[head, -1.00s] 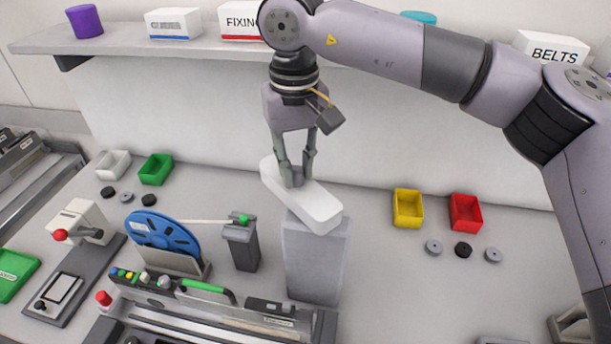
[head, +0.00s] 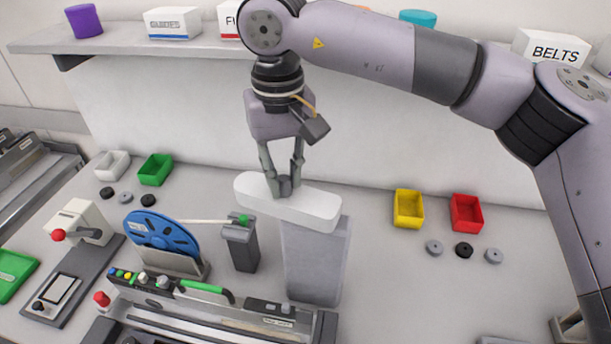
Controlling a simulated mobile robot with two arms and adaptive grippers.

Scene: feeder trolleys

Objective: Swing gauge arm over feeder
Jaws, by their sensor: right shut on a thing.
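The white gauge arm (head: 318,208) lies on top of a grey post (head: 318,262) and juts out from it to the left and a little back. My right gripper (head: 285,188) comes down from above and is shut on a grey knob on the gauge arm. A feeder (head: 255,325) with a row of coloured knobs and a green handle (head: 203,286) lies at the front, left of the post. The gauge arm's free end is behind the feeder, above the small dark stand (head: 241,248). My left gripper is not in view.
A blue reel (head: 160,236) stands behind the feeder, with a pale strip running to the small stand. Yellow (head: 409,222) and red (head: 467,228) bins are at the right. A shelf (head: 120,42) with boxes runs along the back wall. The bench right of the post is mostly clear.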

